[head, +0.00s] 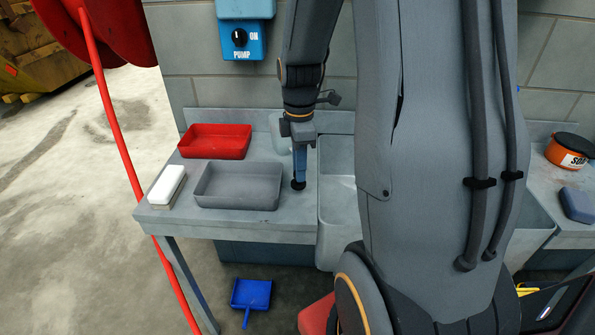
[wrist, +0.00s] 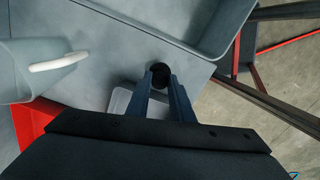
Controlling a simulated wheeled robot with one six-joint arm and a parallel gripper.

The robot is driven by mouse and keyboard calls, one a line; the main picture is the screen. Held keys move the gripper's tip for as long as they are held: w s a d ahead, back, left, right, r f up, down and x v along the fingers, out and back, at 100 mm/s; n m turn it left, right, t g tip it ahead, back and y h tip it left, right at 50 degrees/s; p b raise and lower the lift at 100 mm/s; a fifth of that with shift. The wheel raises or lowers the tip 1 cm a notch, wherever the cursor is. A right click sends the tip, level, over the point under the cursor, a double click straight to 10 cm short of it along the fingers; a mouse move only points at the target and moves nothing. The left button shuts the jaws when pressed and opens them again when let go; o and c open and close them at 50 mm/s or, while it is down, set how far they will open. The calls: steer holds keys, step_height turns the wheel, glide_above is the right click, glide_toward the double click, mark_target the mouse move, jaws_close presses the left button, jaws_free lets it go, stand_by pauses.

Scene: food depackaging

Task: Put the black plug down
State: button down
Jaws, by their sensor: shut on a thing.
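The black plug (head: 298,185) is a small dark disc at the lower end of my gripper (head: 299,178). It is over the bare strip of counter between the grey tray and the sink, at or just above the surface; I cannot tell whether it touches. In the wrist view the plug (wrist: 160,72) shows round and black at the tips of the two blue fingers of my gripper (wrist: 161,82). The fingers are shut on it, pointing down, and hide part of it.
The grey tray (head: 237,196) lies just left of the plug, with a red tray (head: 217,153) behind and a white block (head: 167,185) further left. The sink (head: 338,215) is just right. A jug with a white handle (wrist: 60,62) stands near in the wrist view.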

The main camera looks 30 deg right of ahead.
mark_target(297, 186)
steer(key=shift+f, duration=1.15)
steer(key=shift+f, duration=0.15)
steer(key=c, duration=1.6)
jaws_free()
steer(key=shift+o, duration=0.2)
